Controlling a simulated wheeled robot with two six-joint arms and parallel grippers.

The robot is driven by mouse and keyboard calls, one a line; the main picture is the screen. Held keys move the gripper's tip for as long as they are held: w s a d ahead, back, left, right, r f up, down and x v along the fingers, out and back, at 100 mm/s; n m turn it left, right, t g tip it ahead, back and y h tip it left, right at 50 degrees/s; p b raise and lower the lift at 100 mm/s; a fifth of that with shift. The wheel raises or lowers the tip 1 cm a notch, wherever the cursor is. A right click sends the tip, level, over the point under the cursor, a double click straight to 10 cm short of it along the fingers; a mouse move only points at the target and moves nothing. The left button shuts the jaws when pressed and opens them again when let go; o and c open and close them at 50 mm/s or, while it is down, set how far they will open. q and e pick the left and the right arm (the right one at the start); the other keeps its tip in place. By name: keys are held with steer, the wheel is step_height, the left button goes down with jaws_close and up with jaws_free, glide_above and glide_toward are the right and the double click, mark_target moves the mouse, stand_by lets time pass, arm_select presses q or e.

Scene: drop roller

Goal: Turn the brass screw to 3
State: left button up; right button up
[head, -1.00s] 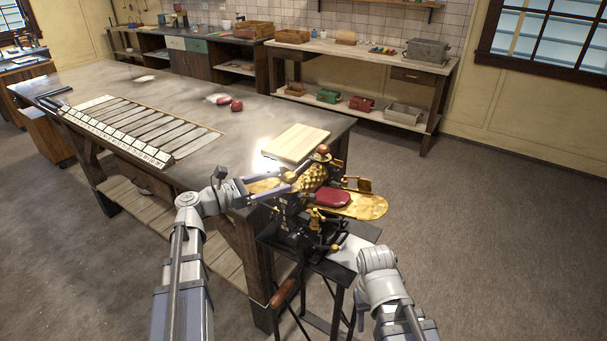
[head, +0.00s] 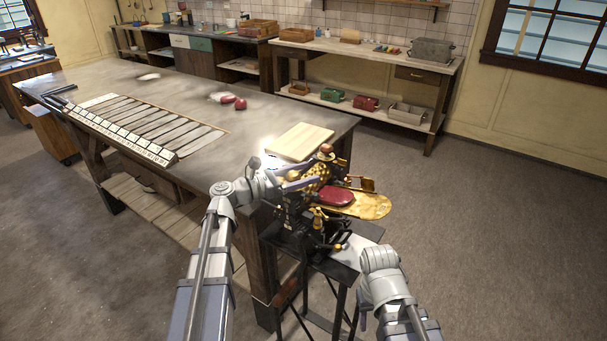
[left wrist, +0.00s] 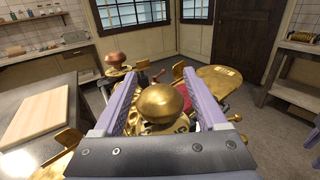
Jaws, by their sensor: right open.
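The brass screw has a round brass knob (left wrist: 162,101), which shows large in the middle of the left wrist view. A marked brass plate lies just below it, mostly hidden. The screw belongs to the drop roller (head: 318,198), a dark-framed machine with patterned brass rollers and a red slab (head: 333,196) on it. My left gripper (head: 298,183) is at the machine's top. In the left wrist view its two lavender fingers (left wrist: 162,78) stand apart on either side of the knob, with gaps visible. My right gripper (head: 362,318) is low at the machine's front right, mostly hidden by its own arm.
A wooden board (head: 300,141) lies on the workbench (head: 190,92) beside the machine. A copper-coloured knob (left wrist: 117,60) stands left of the left finger. A long golden tray (head: 370,207) sticks out to the right. The floor at right is clear.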

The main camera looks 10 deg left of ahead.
arm_select(q)
jaws_close()
steer(key=shift+s+n+t+y, duration=0.1)
steer(key=shift+n+t+y, duration=0.2)
steer(key=shift+w+a+n+t+y, duration=0.15)
steer(key=shift+w+n+t+y, duration=0.1)
steer(key=shift+n+t+y, duration=0.3)
steer(key=shift+o, duration=0.9)
jaws_free()
steer(key=v, duration=0.8)
